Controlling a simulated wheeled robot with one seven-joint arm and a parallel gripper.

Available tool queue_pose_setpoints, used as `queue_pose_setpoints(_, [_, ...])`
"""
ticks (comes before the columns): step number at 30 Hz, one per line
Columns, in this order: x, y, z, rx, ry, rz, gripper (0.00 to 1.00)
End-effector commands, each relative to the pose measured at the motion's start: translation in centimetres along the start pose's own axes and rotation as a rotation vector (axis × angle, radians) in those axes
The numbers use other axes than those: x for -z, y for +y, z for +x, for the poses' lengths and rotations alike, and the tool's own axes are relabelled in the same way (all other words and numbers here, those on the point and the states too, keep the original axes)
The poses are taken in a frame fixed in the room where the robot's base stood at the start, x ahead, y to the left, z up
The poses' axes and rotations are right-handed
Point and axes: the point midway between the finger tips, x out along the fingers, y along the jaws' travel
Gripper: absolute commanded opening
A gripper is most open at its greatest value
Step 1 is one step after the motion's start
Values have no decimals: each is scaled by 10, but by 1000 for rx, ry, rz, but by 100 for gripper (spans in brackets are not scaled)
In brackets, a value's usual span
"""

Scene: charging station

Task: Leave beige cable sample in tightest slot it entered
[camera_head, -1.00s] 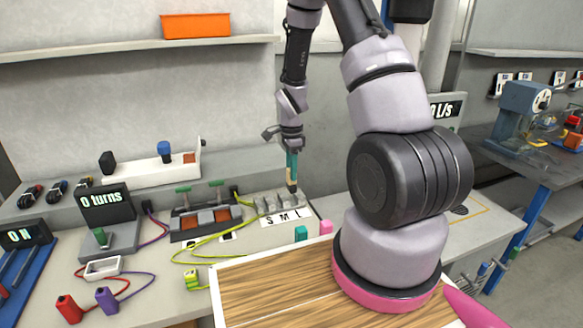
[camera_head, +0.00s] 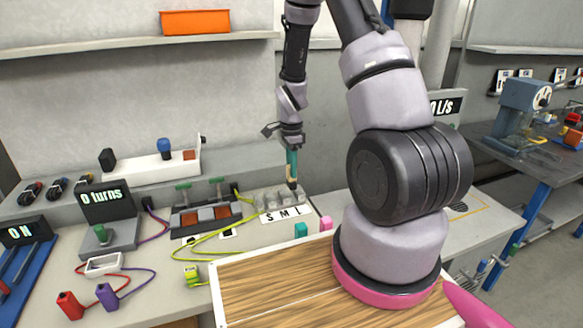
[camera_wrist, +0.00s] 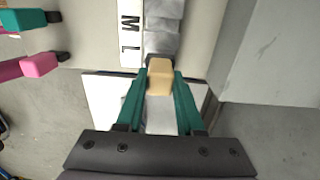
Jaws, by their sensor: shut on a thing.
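The beige cable sample (camera_wrist: 159,77) is between the two teal fingers of my gripper (camera_wrist: 160,85), which is shut on it. In the head view, my gripper (camera_head: 291,163) points down with the sample (camera_head: 291,175) below its fingers. The sample's dark end is at the L end of the grey slot block (camera_head: 268,203), which has a white S M L label (camera_head: 286,214). The wrist view also shows the dark end close beside the L on the label (camera_wrist: 130,35). I cannot tell how deep the end sits, as the slot opening is hidden.
My arm covers the area to the right.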

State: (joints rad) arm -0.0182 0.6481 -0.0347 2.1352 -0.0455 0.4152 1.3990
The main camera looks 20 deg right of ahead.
Motion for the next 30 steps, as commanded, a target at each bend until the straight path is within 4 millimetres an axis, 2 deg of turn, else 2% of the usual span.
queue_pose_setpoints(19, [0,0,1,0,0,0,0])
queue_pose_setpoints(30, [0,0,9,-1,0,0,0])
